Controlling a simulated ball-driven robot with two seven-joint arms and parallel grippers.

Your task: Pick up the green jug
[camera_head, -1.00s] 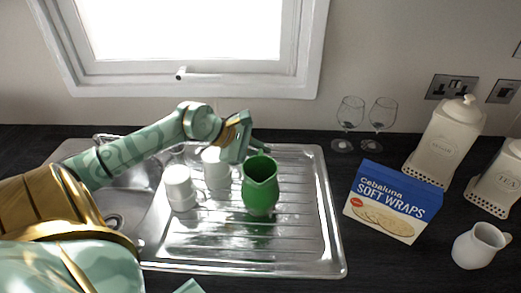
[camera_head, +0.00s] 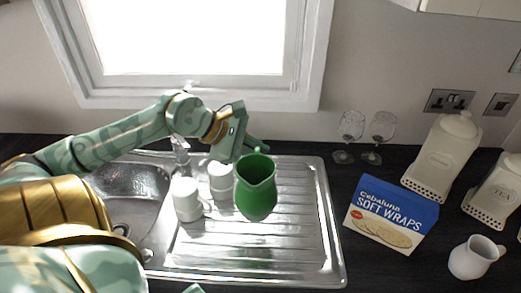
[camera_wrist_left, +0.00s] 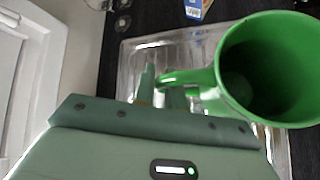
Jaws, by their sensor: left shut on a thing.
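The green jug (camera_head: 256,188) is upright in the head view, above the ribbed drainer of the steel sink (camera_head: 305,235). My left gripper (camera_head: 246,147) is at the jug's upper back, shut on its handle. In the left wrist view, the handle (camera_wrist_left: 190,77) runs between the fingers (camera_wrist_left: 160,88), and the open mouth of the jug (camera_wrist_left: 270,65) faces the camera; it looks empty. My right gripper is not clearly in view; only a small green piece shows at the bottom edge of the head view.
Two white mugs (camera_head: 187,200) (camera_head: 221,180) stand on the drainer just left of the jug. Two wine glasses (camera_head: 349,135) (camera_head: 381,135), a blue wraps box (camera_head: 391,212), white canisters (camera_head: 443,155) and a white jug (camera_head: 475,257) stand to the right. A window (camera_head: 185,45) is behind.

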